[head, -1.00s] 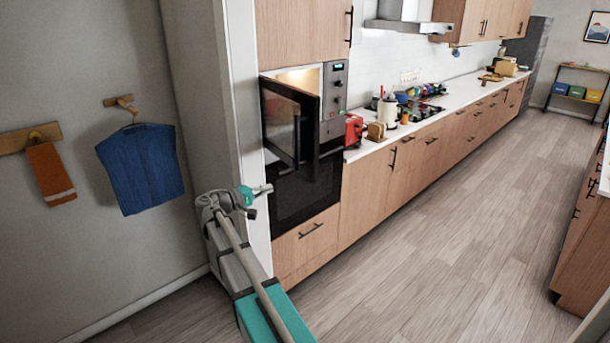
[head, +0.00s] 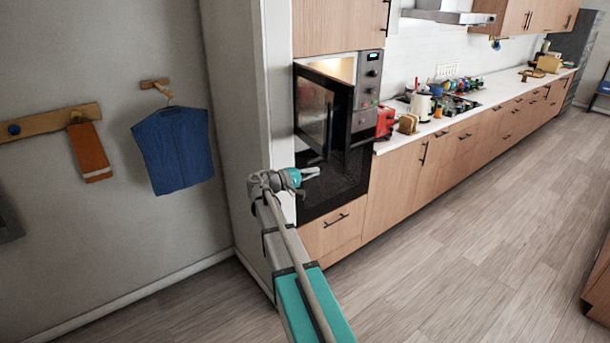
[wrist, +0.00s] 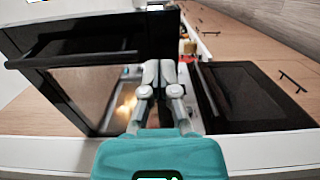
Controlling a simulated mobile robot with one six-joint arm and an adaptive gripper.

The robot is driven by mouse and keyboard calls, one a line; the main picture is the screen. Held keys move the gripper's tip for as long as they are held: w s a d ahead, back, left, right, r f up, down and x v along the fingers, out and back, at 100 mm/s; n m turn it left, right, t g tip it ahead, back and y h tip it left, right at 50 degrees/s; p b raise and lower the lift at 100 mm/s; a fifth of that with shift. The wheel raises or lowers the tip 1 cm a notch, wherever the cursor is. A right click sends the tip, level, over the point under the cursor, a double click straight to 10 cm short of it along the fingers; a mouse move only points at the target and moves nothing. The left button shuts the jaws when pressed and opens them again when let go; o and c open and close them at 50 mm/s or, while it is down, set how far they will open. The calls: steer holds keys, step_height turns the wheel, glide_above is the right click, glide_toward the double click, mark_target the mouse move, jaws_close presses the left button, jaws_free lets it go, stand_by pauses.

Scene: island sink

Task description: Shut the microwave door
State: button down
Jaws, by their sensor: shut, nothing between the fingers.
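The microwave (head: 368,85) is built into a tall wooden cabinet, its control panel on the right and its inside lit. Its dark glass door (head: 318,112) stands open, swung outward from the left side. In the wrist view, the door (wrist: 100,85) fills the left part, with its long bar handle (wrist: 70,54) across the upper area. My gripper (head: 313,173) is shut and empty, below the door in the head view and in front of the dark oven. In the wrist view, its fingers (wrist: 158,66) are together beside the door's edge. I cannot tell whether they touch it.
A dark oven front (head: 335,185) is below the microwave. A counter (head: 475,105) with a red toaster (head: 386,122) and several small items runs right. A blue garment (head: 175,150) hangs on the left wall. The floor to the right is clear.

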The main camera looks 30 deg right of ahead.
mark_target(339, 165)
steer(key=shift+s+d, duration=0.2)
steer(key=shift+d, duration=1.8)
steer(key=shift+s+d, duration=0.15)
steer(key=shift+d, duration=1.8)
